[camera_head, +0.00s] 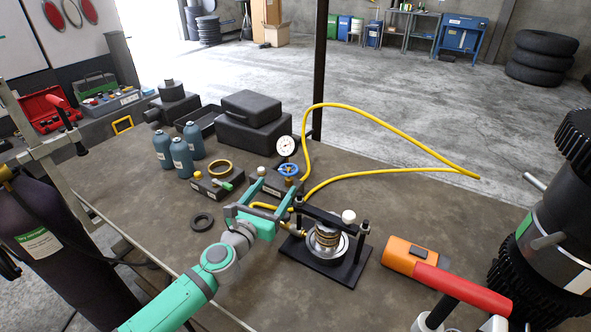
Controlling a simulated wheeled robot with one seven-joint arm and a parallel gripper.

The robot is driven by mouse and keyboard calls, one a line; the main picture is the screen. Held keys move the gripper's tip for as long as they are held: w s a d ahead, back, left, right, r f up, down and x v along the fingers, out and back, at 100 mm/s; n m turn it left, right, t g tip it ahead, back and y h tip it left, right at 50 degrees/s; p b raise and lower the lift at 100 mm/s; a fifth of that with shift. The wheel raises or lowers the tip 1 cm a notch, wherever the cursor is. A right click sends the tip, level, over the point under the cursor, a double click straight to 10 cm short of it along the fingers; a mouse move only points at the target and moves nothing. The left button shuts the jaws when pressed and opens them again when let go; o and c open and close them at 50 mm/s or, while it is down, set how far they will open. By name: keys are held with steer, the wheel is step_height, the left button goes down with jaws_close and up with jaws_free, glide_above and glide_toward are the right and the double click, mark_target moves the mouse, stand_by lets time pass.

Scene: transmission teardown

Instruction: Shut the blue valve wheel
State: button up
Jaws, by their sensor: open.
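The blue valve wheel (289,169) sits on a dark block on the bench, just below a round white pressure gauge (286,146). A yellow hose (352,107) runs from beside it. My gripper (280,187) is teal and reaches in from the lower left over the bench. Its two fingers are spread open and point toward the valve block. The wheel appears just beyond the fingertips, between them in the picture. I see nothing held. I cannot tell whether the fingers touch the block, whose lower part is partly hidden by the gripper.
A press fixture with a coil (327,237) stands right of my gripper. Black cases (247,125) stand behind.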

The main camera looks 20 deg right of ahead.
mark_target(293, 164)
steer(key=x, duration=1)
steer(key=shift+w+d+f, duration=0.1)
steer(key=shift+w+d, duration=0.15)
steer(key=shift+w, duration=0.05)
steer(key=c, duration=1.1)
